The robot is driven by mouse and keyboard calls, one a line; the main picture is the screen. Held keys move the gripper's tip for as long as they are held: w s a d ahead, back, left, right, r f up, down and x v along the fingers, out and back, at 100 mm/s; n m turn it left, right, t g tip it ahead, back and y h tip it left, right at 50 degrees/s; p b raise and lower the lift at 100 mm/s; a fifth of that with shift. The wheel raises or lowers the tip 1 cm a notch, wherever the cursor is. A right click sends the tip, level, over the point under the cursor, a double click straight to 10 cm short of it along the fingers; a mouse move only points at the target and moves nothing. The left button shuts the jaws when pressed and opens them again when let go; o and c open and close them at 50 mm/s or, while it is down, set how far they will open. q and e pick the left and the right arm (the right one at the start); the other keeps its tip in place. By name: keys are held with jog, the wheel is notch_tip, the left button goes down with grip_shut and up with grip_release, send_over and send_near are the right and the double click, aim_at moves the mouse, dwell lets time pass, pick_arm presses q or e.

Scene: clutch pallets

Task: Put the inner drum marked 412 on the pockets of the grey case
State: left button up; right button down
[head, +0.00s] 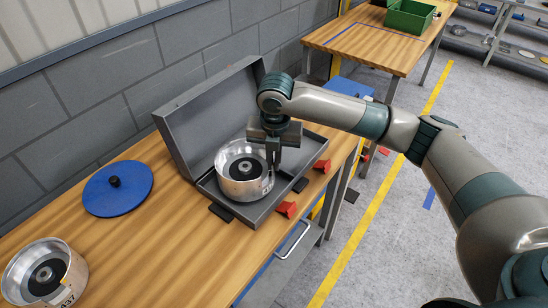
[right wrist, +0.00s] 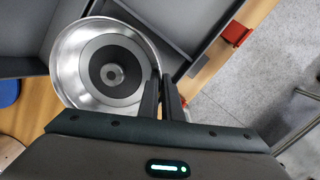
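The open grey case (head: 262,211) stands on the wooden bench, its lid leaning back. A silver drum (head: 229,186) with a black hub is at the left part of its tray; I cannot tell whether it rests on the pockets or hangs just above. Its label is partly hidden and I cannot read it. My right gripper (head: 273,168) points down at the drum's right side. In the right wrist view, its fingers (right wrist: 164,98) are close together with the rim of the drum (right wrist: 75,72) between them. My left gripper is not in view.
A second silver drum (head: 73,277), its label ending in 37, stands at front left. A blue disc with a black knob (head: 127,200) lies behind it. Red clips (head: 287,209) sit at the case's front. A green bin (head: 409,17) stands on the far table.

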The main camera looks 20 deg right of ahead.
jog(key=shift+w+f+p, duration=0.1)
jog(key=shift+f+p, duration=0.45)
jog(key=shift+f, duration=0.8)
jog(key=c, duration=2)
grip_release()
jog(key=shift+s+f, duration=0.15)
jog(key=shift+s, duration=0.05)
jog(key=shift+r+b, duration=0.35)
jog(key=shift+r, duration=0.25)
jog(key=shift+s+a+r+b, duration=0.1)
jog(key=shift+s+r+b, duration=0.3)
jog(key=shift+r, duration=1.4)
jog(key=shift+s+r+b, duration=0.1)
jog(key=shift+r+b, duration=0.5)
jog(key=shift+r, duration=1.15)
jog(key=shift+s+a+r+b, duration=0.15)
jog(key=shift+r+b, duration=0.35)
jog(key=shift+r, duration=1.3)
